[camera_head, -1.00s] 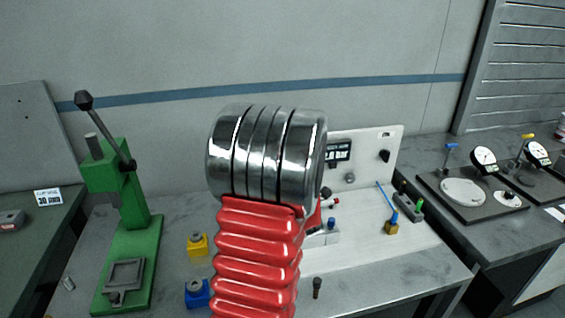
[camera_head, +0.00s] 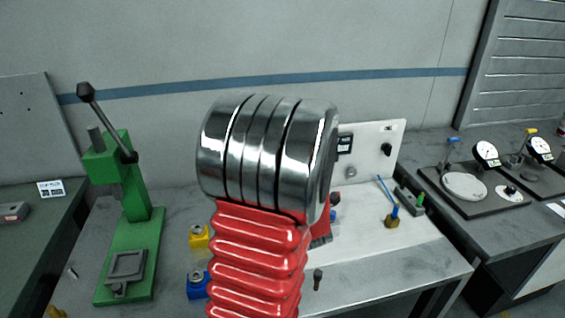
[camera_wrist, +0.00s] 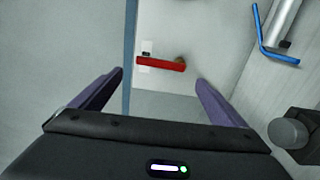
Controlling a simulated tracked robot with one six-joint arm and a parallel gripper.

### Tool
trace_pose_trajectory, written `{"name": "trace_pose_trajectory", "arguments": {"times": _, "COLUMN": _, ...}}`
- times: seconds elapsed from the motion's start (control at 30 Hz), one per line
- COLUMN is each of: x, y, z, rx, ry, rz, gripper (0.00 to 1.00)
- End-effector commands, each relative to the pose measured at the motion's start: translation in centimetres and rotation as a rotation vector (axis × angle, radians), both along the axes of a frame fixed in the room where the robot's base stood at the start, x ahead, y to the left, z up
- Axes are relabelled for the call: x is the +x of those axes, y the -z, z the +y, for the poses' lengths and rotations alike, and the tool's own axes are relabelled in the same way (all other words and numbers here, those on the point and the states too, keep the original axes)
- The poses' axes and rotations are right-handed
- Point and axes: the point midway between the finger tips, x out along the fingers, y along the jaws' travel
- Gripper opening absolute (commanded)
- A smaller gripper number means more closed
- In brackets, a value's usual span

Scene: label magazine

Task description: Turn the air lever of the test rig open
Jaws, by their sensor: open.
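The air lever (camera_wrist: 160,64) is a red bar lying across the picture in the wrist view, with a brass-coloured part at its right end. My gripper (camera_wrist: 160,76) is open, its two purple fingers apart. The lever appears between and beyond the fingertips; I cannot tell the exact gap, and nothing is held. In the head view, the test rig (camera_head: 372,135) is a white panel and base behind my arm. My red and steel arm hides its left part, the lever and my gripper there.
A blue bent rod (camera_wrist: 264,42) and a dark knob (camera_wrist: 289,133) lie to the right in the wrist view. A green press (camera_head: 128,225) stands left on the bench, near a yellow block (camera_head: 199,237) and a blue block (camera_head: 197,288). Dial gauges stand on the right bench.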

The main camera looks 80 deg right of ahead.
Motion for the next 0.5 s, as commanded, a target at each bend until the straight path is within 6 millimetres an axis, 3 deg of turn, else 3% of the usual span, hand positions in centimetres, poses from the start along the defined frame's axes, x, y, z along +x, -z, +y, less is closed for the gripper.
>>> {"name": "trace_pose_trajectory", "arguments": {"times": 0.23, "x": -1.6, "y": 0.0, "z": 4.1, "rx": -0.002, "ry": 0.001, "rz": 0.0, "gripper": 0.95}}
{"name": "trace_pose_trajectory", "arguments": {"times": 0.5, "x": -2.2, "y": 0.0, "z": 6.1, "rx": -0.002, "ry": -0.002, "rz": 0.0, "gripper": 0.95}}
